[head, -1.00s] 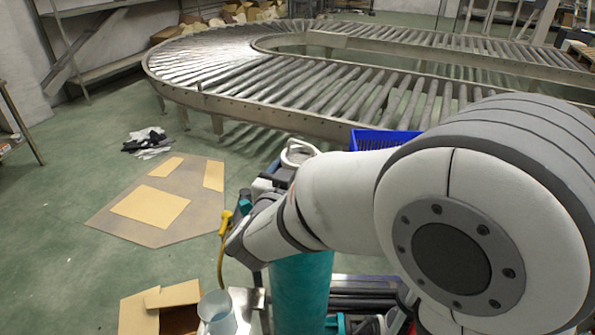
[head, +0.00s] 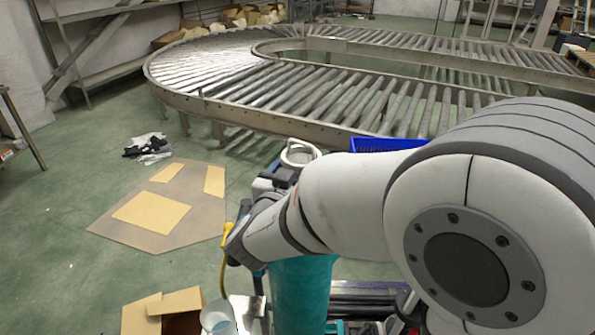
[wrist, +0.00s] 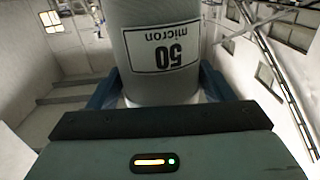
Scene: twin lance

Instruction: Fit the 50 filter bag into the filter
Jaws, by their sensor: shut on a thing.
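The filter bag (wrist: 160,50) is a pale grey-white cylinder in the wrist view. Its white label reads "50 micron" upside down. My gripper (wrist: 160,88) is shut on it, with a blue finger on each side. The bag's far end runs out of the top of the picture. In the head view my arm covers much of the right side, and I cannot make out the gripper's fingers. A white round rim (head: 299,152) shows just behind my arm; I cannot tell whether it belongs to the bag or the filter. I cannot identify the filter for certain.
A roller conveyor (head: 215,105) curves across the back. A blue crate (head: 385,144) is partly hidden behind my arm. A pale bucket (head: 217,318) and an open cardboard box (head: 165,305) stand at the bottom. Flat cardboard (head: 160,238) lies on the open green floor at left.

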